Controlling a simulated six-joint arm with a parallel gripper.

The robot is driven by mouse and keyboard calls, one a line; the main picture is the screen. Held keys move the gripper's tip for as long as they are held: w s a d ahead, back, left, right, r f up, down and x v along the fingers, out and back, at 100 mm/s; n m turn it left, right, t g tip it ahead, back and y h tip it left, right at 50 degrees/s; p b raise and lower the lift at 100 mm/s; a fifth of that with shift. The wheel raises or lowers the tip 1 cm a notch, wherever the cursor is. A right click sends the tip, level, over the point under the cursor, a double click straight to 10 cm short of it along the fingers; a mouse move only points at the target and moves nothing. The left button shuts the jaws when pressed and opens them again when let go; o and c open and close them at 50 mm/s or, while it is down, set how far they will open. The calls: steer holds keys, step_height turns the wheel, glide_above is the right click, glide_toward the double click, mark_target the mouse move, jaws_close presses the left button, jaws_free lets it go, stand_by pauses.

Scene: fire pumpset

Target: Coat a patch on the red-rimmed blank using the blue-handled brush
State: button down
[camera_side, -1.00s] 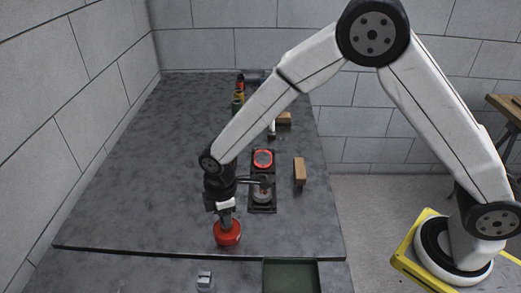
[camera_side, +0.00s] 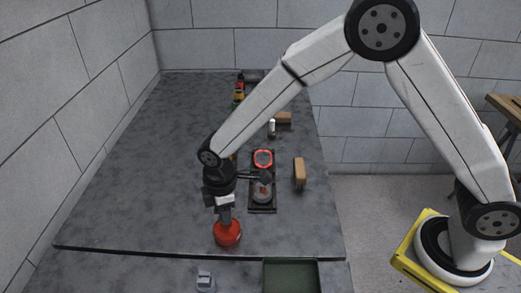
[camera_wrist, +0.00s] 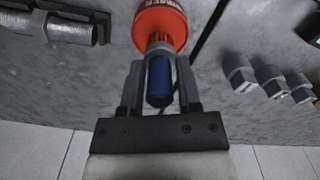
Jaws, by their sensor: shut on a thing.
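My gripper (camera_wrist: 160,95) is shut on the blue handle (camera_wrist: 159,82) of the brush in the wrist view. A red pot (camera_side: 228,233) stands near the front of the bench, directly below my gripper (camera_side: 224,208) in the side view. The pot also shows at the top of the wrist view (camera_wrist: 160,22), with the handle pointing into its neck. The bristles are hidden, and I cannot tell how deep they sit. The red-rimmed blank (camera_side: 263,158) lies on the far part of a dark holder (camera_side: 262,209), right of and behind my gripper.
A grey disc (camera_side: 262,192) with a reddish mark sits on the holder's near part. A wooden block (camera_side: 299,171) lies to its right. A green tray (camera_side: 291,275) and a grey fixture (camera_side: 205,282) are at the front. Several small items stand at the back. The bench's left side is clear.

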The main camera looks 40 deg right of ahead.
steer(key=shift+r, duration=2.75)
steer(key=s+d+m, duration=0.1)
steer(key=d+m, duration=1.2)
steer(key=d, duration=0.7)
steer(key=shift+s+d+f, duration=0.15)
steer(key=shift+s+f, duration=0.15)
steer(key=shift+s, duration=0.1)
steer(key=shift+w, duration=0.15)
steer(key=w+d, duration=0.4)
steer(key=w, duration=0.5)
steer(key=w+d+r, duration=0.1)
steer(key=w+d, duration=0.3)
steer(key=w, duration=0.5)
